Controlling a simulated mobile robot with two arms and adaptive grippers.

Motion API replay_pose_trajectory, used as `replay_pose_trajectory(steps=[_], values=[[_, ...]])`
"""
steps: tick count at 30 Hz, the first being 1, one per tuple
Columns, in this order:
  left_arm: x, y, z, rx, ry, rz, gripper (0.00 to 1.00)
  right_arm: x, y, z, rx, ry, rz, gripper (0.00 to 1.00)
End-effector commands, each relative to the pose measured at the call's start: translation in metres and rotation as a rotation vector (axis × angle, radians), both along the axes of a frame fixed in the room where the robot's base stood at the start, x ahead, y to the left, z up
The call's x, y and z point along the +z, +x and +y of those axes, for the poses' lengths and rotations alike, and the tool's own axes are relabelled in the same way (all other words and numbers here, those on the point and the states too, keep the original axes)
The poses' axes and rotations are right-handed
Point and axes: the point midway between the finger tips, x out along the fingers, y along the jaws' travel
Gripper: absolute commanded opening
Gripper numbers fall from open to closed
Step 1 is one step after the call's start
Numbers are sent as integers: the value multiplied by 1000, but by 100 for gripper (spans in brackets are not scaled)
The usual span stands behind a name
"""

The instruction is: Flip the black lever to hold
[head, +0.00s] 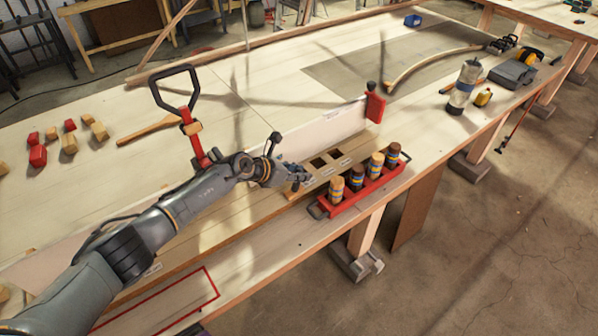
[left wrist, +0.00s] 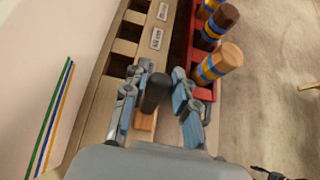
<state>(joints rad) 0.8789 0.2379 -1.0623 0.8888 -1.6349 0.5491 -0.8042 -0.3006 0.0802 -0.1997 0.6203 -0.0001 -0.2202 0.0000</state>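My left gripper (head: 296,178) is low over a wooden slotted strip (head: 345,153) on the workbench. In the left wrist view my gripper (left wrist: 158,98) is open, its blue-padded fingers on either side of a dark rounded upright piece (left wrist: 154,91) with an orange-brown wooden block at its base. This piece looks like a black lever or knob. I see a gap between it and the right finger; contact with the left finger is unclear. In the head view the gripper hides it. Small white labels (left wrist: 157,38) on the strip are not legible. My right gripper is out of view.
A red tray (head: 364,192) of banded pegs stands close beside the strip, right of the gripper. A white board (head: 335,124) stands along its other side. A red clamp with a black loop handle (head: 176,86) rises behind my arm; another red clamp (head: 375,106) is farther right.

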Motion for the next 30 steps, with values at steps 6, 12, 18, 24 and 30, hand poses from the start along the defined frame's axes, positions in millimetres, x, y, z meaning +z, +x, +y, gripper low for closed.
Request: replay_pose_trajectory(steps=[6,12,18,24,30], values=[[0,0,0,0,0,0,47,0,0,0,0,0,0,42],[1,-1,1,-1,0,-1,47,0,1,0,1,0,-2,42],[9,-6,12,0,1,-4,47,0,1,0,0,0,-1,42],[27,-22,32,-1,0,-4,47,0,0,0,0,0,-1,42],[47,-39,56,0,1,-2,47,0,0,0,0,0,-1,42]])
